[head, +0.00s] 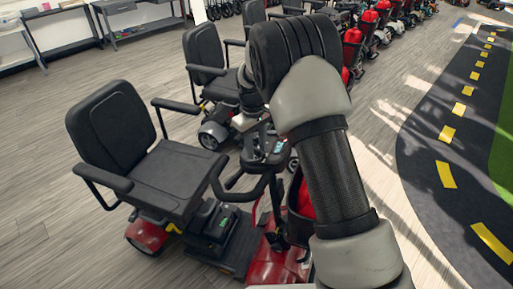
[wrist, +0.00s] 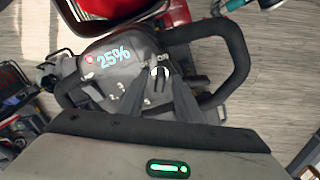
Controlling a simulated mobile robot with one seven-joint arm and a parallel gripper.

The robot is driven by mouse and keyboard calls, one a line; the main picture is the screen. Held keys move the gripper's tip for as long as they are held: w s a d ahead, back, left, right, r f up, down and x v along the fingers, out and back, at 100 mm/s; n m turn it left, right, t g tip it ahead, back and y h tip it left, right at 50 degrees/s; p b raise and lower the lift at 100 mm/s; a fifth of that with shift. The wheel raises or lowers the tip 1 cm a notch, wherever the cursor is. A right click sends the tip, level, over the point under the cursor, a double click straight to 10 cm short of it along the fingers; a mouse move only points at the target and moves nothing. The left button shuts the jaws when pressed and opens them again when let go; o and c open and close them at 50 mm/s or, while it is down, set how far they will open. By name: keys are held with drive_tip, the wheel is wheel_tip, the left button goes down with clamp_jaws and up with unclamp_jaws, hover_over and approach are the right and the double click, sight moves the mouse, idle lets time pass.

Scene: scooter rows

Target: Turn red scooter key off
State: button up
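The red scooter (head: 275,268) stands at the lower middle of the head view, with a black seat and armrests. Its tiller console (head: 265,150) is partly hidden by my arm. In the wrist view, the grey console (wrist: 98,82) shows a lit blue "25%" and a red light, with a black loop handlebar (wrist: 240,60) around it. The key (wrist: 160,72) appears as a small pale ring over a dark part, beside partly hidden lettering. My gripper (wrist: 161,80) has its two dark fingers apart, one on each side of the key. Whether they touch it is unclear.
More black-seated scooters (head: 207,65) stand in a row behind, some with red parts. Grey side tables (head: 133,12) line the back left. Open wood-look floor (head: 40,185) lies left. A dark track with yellow dashes (head: 447,175) lies right.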

drive_tip(key=shift+f, duration=0.1)
clamp_jaws()
drive_tip(key=shift+n, duration=0.3)
drive_tip(key=n+p, duration=0.1)
drive_tip(key=n, duration=0.4)
drive_tip(key=shift+w+d+n+g, duration=0.1)
drive_tip(key=shift+n+g, duration=0.2)
drive_tip(key=shift+g, duration=0.1)
drive_tip(key=n, duration=0.2)
drive_tip(key=n+p, duration=0.1)
drive_tip(key=n, duration=0.2)
drive_tip(key=shift+g+y, duration=0.3)
drive_tip(key=shift+n, duration=0.4)
unclamp_jaws()
